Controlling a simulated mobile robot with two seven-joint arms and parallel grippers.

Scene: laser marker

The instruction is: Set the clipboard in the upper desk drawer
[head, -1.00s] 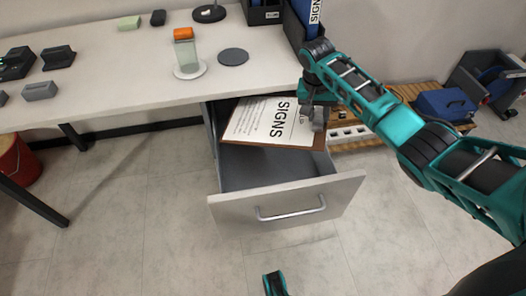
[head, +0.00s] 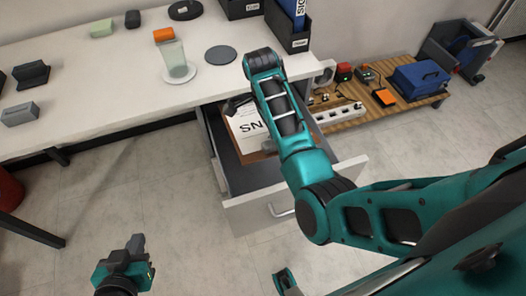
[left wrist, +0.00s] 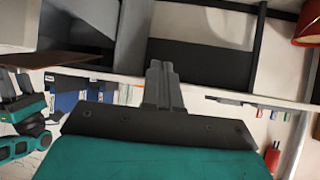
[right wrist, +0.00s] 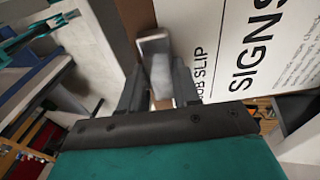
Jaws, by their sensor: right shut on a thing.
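The clipboard (head: 244,126), brown with a white "SIGNS" sheet, is over or in the rear of the open upper desk drawer (head: 240,182); I cannot tell whether it touches the drawer floor. My right arm hides its right part in the head view. In the right wrist view, my right gripper (right wrist: 158,85) is shut on the metal clip of the clipboard (right wrist: 215,45). My left gripper (head: 137,243) is low at the left, away from the drawer. Its fingers are together and empty in the left wrist view (left wrist: 164,85).
The white desk (head: 110,80) holds a glass with an orange lid (head: 171,55), a grey disc (head: 221,54) and black file boxes (head: 288,32). A wooden pallet (head: 365,112) with a power strip and blue case lies to the right. The floor left of the drawer is clear.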

